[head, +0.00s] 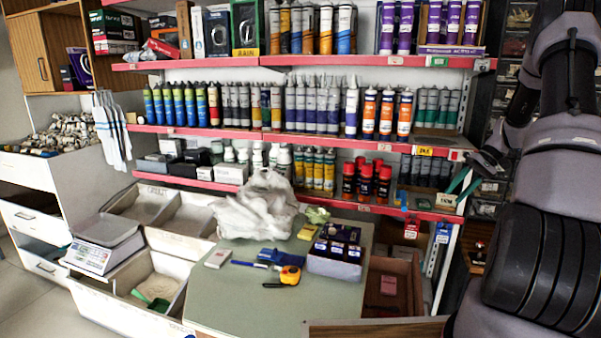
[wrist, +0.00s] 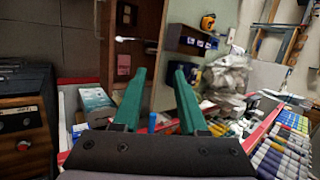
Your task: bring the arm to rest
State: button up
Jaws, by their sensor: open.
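My arm is folded up at the right side of the head view. My gripper (head: 463,186) shows there as two green fingertips beside the right end of the shelves. In the wrist view my gripper (wrist: 158,88) points its two green fingers into the scene, with a clear gap between them. It is open and nothing is between the fingers. It appears close to the lower shelf end; I cannot tell whether it touches anything.
Red-edged shelves (head: 300,134) hold many tubes and bottles. A green-topped table (head: 225,295) bears a white plastic bag (head: 258,205), a yellow tape measure (head: 290,275) and a dark box (head: 335,262). A scale (head: 103,240) stands left. A white-blue box (wrist: 96,103) is near the fingers.

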jog(key=s+a+r+t+h, duration=0.1)
jog(key=s+a+r+h, duration=0.1)
jog(key=s+a+r, duration=0.55)
jog(key=s+a+r+t+h, duration=0.2)
jog(key=a+r, duration=0.6)
jog(key=r, duration=0.6)
jog(key=s+a+r+m+t, duration=0.1)
jog(key=s+a+r+t, duration=0.1)
jog(key=s, duration=0.6)
jog(key=s+a+r+m+t+h, duration=0.1)
jog(key=s+a+r, duration=0.3)
jog(key=s, duration=0.5)
jog(key=shift+a+t, duration=0.9)
